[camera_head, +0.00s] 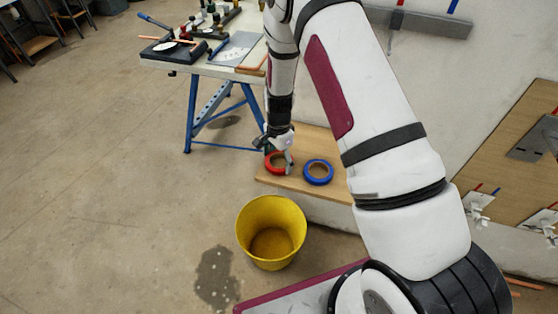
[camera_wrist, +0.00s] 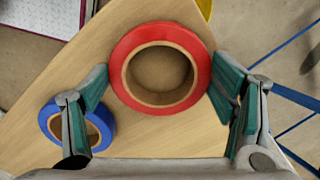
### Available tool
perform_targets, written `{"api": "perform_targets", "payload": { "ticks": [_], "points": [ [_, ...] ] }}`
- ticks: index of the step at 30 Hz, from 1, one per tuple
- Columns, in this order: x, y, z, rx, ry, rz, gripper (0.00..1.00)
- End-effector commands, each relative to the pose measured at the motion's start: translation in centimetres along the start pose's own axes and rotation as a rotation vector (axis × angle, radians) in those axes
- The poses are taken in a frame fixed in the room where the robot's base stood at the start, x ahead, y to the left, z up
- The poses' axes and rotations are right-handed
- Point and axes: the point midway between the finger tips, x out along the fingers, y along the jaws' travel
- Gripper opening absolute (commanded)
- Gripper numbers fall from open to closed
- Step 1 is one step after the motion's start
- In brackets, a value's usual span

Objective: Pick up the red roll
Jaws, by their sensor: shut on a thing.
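The red roll (camera_head: 274,163) is a ring of red tape on the wooden board (camera_head: 268,183), partly hidden by my gripper in the head view. In the wrist view the red roll (camera_wrist: 122,50) sits between the two green-padded fingers. My gripper (camera_head: 279,160) is at the roll, pointing down. In the wrist view my gripper (camera_wrist: 162,92) has a finger on each side of the roll, shut on its outside. Whether the roll is lifted off the board cannot be told.
A blue roll (camera_head: 318,181) lies on the board close to the right; it shows near the left finger in the wrist view (camera_wrist: 107,125). A yellow bucket (camera_head: 248,238) stands in front. A tool-covered workbench (camera_head: 190,72) with blue legs stands behind. Open floor lies left.

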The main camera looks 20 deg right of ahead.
Motion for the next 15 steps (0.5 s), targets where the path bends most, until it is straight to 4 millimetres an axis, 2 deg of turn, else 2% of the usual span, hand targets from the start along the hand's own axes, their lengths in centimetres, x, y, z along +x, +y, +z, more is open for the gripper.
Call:
{"api": "perform_targets", "payload": {
  "ticks": [8, 14, 15],
  "points": [
    [-1.1, -0.1, 0.0, 0.0, 0.0, -0.001, 0.5],
    [-3.5, -0.2, 0.0, -0.001, 0.001, -0.003, 0.5],
    [-3.7, 0.7, 0.1, 0.001, -0.001, 0.002, 0.5]
  ]
}}
